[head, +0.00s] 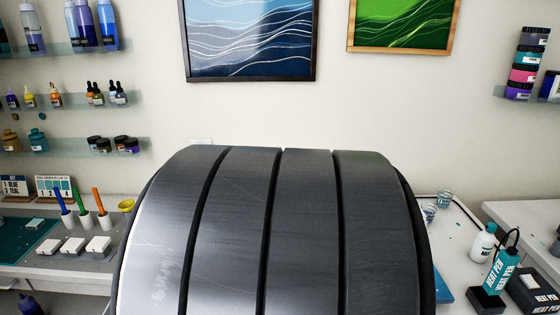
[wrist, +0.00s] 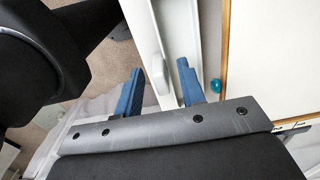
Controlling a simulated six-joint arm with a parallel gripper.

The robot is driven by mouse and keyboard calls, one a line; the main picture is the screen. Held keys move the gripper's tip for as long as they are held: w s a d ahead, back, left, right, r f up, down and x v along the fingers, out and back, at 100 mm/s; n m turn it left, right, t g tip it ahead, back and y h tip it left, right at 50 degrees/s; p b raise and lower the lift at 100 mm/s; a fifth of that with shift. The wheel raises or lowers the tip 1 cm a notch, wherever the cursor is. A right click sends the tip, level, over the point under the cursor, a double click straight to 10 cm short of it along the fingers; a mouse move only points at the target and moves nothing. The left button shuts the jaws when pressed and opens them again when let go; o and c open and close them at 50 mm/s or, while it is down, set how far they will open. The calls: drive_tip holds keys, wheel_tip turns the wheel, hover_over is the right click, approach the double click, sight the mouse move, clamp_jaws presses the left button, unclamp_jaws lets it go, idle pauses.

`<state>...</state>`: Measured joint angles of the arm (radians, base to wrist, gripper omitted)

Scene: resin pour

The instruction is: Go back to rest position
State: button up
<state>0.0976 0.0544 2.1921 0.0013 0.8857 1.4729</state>
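My gripper (wrist: 158,88) shows in the wrist view with its two blue fingers spread apart and nothing between them. Beyond the fingers are a white panel edge and a strip of carpeted floor. In the head view a large dark grey ribbed part, which seems to be my own arm, fills the middle and hides most of the workbench. My gripper does not show in the head view.
Left on the bench are coloured pens in white holders (head: 83,218) and white blocks (head: 74,246). Right are a white bottle (head: 483,243) and a teal heat pen box (head: 502,270). Shelves (head: 70,106) and pictures (head: 250,40) are on the wall.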

wheel_tip(320, 180, down, 3)
drive_tip(key=shift+r, duration=2.05)
drive_tip(key=shift+f, duration=0.1)
